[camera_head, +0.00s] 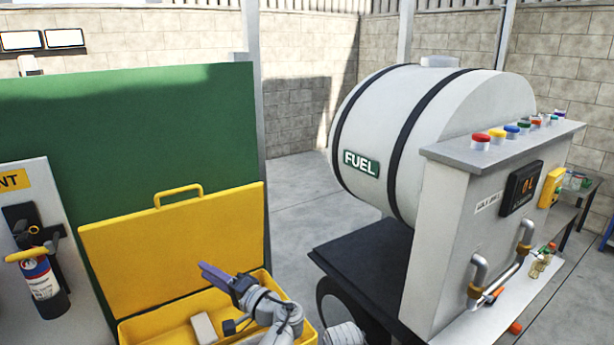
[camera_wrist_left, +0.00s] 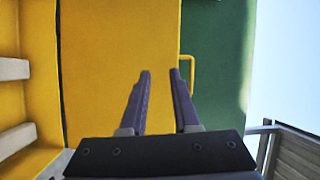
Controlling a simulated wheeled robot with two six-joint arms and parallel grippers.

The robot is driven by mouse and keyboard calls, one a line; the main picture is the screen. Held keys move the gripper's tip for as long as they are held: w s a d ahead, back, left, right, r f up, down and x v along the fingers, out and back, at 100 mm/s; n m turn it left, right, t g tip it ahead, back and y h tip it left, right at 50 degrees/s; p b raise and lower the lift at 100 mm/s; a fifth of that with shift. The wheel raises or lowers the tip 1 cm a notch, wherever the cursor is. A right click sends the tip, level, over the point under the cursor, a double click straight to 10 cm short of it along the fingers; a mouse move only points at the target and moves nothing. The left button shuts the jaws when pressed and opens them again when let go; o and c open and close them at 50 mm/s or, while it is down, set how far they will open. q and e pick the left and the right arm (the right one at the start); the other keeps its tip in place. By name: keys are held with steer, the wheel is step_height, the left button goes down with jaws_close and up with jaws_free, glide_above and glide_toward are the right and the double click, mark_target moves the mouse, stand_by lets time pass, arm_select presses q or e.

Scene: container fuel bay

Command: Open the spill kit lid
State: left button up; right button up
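The yellow spill kit lid (camera_head: 175,245) stands raised, nearly upright, against a green panel, with its handle (camera_head: 178,194) on the top edge. The open yellow box (camera_head: 160,328) lies below it, with a pale block (camera_head: 203,328) inside. My left gripper (camera_head: 213,275) is over the box, in front of the lid's lower right part. In the left wrist view its fingers (camera_wrist_left: 160,75) are apart with nothing between them, facing the lid (camera_wrist_left: 110,60). The handle (camera_wrist_left: 188,74) shows beyond the right finger; contact with the lid cannot be told. My right gripper is not in view.
A green panel (camera_head: 130,110) stands behind the lid. A fire extinguisher (camera_head: 42,285) is at the left. A fuel tank (camera_head: 400,130) and a grey dispenser cabinet (camera_head: 455,230) stand at the right. Open concrete floor (camera_head: 305,195) lies between panel and tank.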

arm_select(q)
steer(key=s+d+f+n+g+h, duration=0.1)
steer(key=s+d+f+g+h, duration=0.2)
steer(key=f, duration=0.5)
steer(key=s+d+f+g+h, duration=0.25)
steer(key=f+h, duration=0.25)
steer(key=f, duration=0.3)
steer(key=s+d+f+g+h, duration=0.1)
steer(key=s+d+f+h, duration=0.3)
steer(key=d, duration=0.3)
steer(key=s+d+f+m+g+h, duration=0.1)
steer(key=s+d+f+g+h, duration=0.1)
steer(key=s+d, duration=0.3)
steer(key=d+f+h, duration=0.1)
steer(key=d, duration=0.2)
steer(key=shift+s+f+h, duration=0.2)
steer(key=shift+f+h, duration=0.2)
